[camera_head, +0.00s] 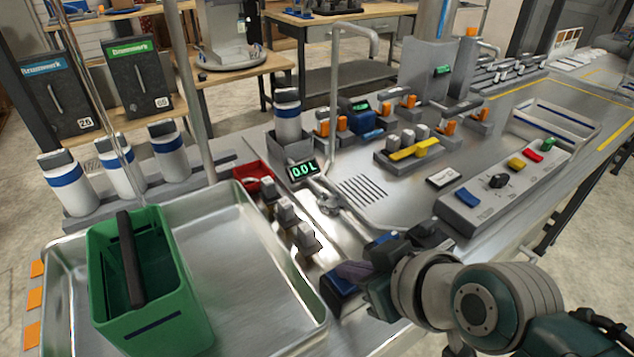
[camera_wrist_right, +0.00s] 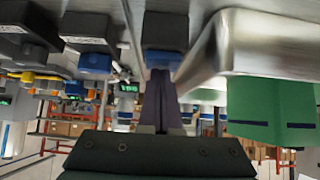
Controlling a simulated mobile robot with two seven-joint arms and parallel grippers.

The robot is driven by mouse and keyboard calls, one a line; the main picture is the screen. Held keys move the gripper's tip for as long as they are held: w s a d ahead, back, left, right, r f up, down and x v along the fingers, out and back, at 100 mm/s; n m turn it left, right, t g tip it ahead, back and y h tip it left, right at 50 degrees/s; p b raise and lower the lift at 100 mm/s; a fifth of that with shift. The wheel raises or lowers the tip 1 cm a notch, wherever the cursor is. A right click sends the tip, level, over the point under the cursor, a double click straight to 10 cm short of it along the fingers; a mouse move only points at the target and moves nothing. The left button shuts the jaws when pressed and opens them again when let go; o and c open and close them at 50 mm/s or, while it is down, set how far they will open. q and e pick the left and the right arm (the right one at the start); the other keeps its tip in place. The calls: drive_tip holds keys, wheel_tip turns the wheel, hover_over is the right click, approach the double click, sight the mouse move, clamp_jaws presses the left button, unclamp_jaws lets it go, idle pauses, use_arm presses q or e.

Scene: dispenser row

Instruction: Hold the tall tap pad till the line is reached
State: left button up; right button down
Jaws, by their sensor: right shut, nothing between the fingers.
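A display (camera_head: 303,170) reads 0.0 L. A dark block with a blue front pad (camera_head: 340,292) sits by the sink's right edge; I cannot tell if it is the tall tap's pad. My right gripper (camera_head: 352,271) is shut and empty, just above or beside this block; contact is unclear. Its purple-grey fingers show in the right wrist view (camera_wrist_right: 158,100). My left gripper is out of view.
A tall bent pipe (camera_head: 334,100) rises behind the display, and another upright pipe (camera_head: 190,90) stands at the sink's back. Grey-topped knobs (camera_head: 285,212) line the sink's right side. A button panel (camera_head: 500,185) lies at right. White canisters (camera_head: 120,178) stand behind the sink.

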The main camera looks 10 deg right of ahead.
drive_tip(key=shift+s+d+f+g, duration=0.1)
drive_tip(key=shift+s+f+g, duration=0.25)
drive_tip(key=shift+f, duration=0.35)
drive_tip(key=shift+r, duration=0.1)
wheel_tip(320, 180, up, 6)
drive_tip(key=p, duration=0.5)
drive_tip(key=shift+w, duration=0.1)
drive_tip(key=p+v, duration=0.1)
drive_tip(key=v, duration=0.7)
drive_tip(key=shift+s, duration=0.5)
drive_tip(key=shift+d+r, duration=0.1)
